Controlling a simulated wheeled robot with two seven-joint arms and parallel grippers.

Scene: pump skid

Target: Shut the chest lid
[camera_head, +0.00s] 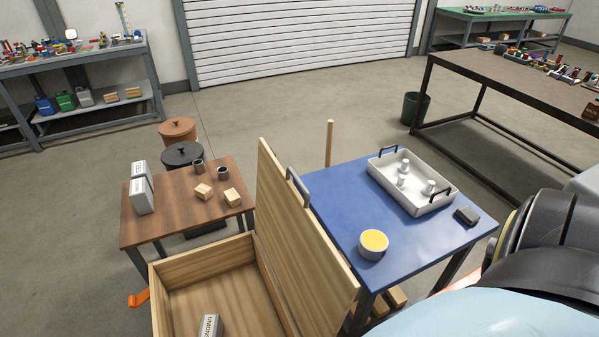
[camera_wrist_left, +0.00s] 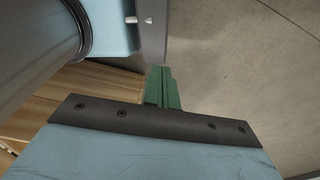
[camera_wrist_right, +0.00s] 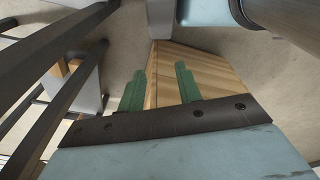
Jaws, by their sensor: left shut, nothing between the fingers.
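The wooden chest (camera_head: 205,262) stands in the lower middle of the head view with its top open. Its lid (camera_head: 305,245) is raised, tilted steeply on the chest's right side. A dark handle (camera_head: 298,187) is fixed to the lid. My left gripper (camera_wrist_left: 162,88) shows only in the left wrist view; its green fingers are together and empty, beside light wood. My right gripper (camera_wrist_right: 158,88) shows only in the right wrist view; its green fingers are apart. A wooden panel (camera_wrist_right: 205,72) lies beyond and between them; I cannot tell whether they touch it.
A grey box (camera_head: 208,326) lies inside the chest. A blue table (camera_head: 415,232) with a white tray (camera_head: 413,207) and a yellow-topped cup (camera_head: 373,243) stands right of the lid. A brown table (camera_head: 150,232) with small items stands behind the chest. An orange piece (camera_head: 138,299) sticks out at left.

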